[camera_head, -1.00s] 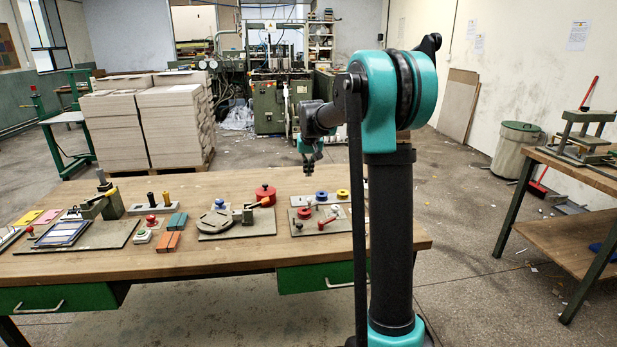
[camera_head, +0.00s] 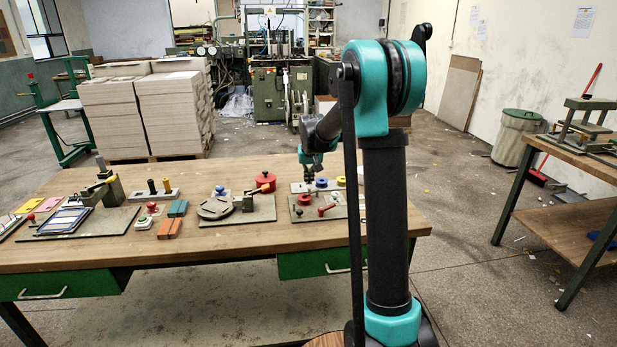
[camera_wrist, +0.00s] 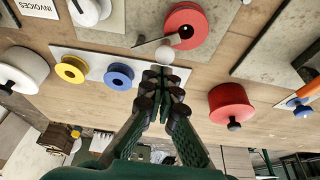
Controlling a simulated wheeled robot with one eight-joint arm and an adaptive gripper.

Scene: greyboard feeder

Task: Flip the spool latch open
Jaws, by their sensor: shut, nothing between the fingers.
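In the head view my gripper (camera_head: 309,179) hangs over the back of the station, near the red spool (camera_head: 305,197). A red handle (camera_head: 326,210) lies at the front of that plate.
Yellow (camera_wrist: 71,69) and blue (camera_wrist: 119,76) spools lie on a white strip beside my fingers. A red lidded pot (camera_wrist: 231,105) and a white pot (camera_wrist: 22,71) stand on either side. Other fixtures stand on the bench (camera_head: 230,246) to the left.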

